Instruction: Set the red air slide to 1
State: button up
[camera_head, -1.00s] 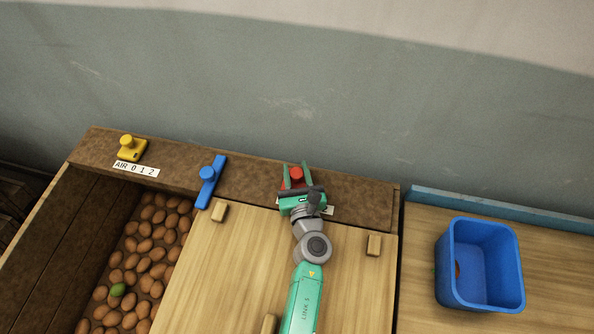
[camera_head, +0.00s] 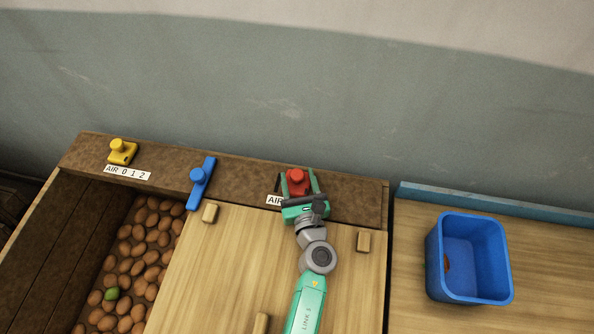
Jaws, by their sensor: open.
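The red air slide (camera_head: 297,182) with its round knob sits on the brown ledge at the back, right of the blue slide. My gripper (camera_head: 298,177) is open, with one green finger on each side of the red knob. I cannot tell whether the fingers touch it. A white label reading AIR (camera_head: 274,200) shows just left of my gripper. Its numbers are hidden behind my gripper, so the slide's setting cannot be read.
A yellow slide (camera_head: 122,153) with label AIR 0 1 2 (camera_head: 127,173) and a blue slide (camera_head: 201,183) stand on the brown ledge (camera_head: 160,166) to the left. Brown round items fill a bin below. A blue bin (camera_head: 469,257) stands at right. Wooden blocks lie on the boards.

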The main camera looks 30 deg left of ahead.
jog(key=p+v, duration=0.1)
jog(key=v, duration=0.5)
jog(key=shift+a, duration=0.1)
